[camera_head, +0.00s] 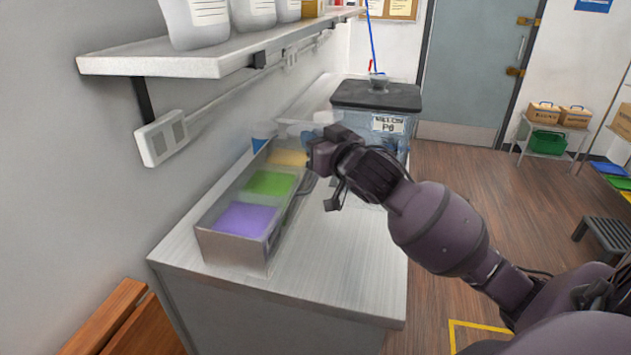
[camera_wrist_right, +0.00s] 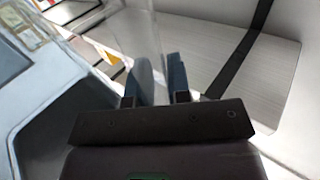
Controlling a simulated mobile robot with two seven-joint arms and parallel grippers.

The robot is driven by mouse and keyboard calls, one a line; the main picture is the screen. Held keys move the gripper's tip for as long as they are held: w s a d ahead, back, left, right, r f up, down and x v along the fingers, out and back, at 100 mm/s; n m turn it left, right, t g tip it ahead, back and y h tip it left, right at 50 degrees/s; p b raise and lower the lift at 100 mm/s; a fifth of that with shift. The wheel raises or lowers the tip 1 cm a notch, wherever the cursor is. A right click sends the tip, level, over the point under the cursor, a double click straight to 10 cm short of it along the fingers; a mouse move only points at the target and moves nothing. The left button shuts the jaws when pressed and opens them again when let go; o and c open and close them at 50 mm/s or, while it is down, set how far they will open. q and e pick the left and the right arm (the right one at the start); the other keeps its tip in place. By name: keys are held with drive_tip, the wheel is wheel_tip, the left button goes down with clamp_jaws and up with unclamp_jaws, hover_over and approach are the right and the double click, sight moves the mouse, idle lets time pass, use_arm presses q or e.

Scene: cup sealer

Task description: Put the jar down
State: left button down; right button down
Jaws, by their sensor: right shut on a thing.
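My right gripper (camera_head: 318,154) is over the counter, at the far end of the topping tray and in front of the black-lidded container. In the right wrist view its two dark fingers (camera_wrist_right: 161,80) are close together, shut on a clear, see-through jar (camera_wrist_right: 133,38). The jar's outline is faint, and its base and contents cannot be made out. In the head view the arm and the jar's clearness hide most of it. I cannot tell whether it touches the counter. My left gripper is out of view.
A metal tray (camera_head: 231,251) with purple, green and yellow compartments stands along the wall side of the counter (camera_head: 330,285). A large container with a black lid (camera_head: 376,95) stands behind my gripper. A shelf (camera_head: 170,66) with white jugs overhangs. The counter's near right part is clear.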

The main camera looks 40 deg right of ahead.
wheel_tip(320, 180, down, 9)
drive_tip(key=shift+r+b, duration=0.15)
drive_tip(key=shift+b, duration=0.3)
idle(0.3)
drive_tip(key=c, duration=1.5)
unclamp_jaws()
drive_tip(key=shift+f, duration=0.25)
drive_tip(key=o, duration=0.4)
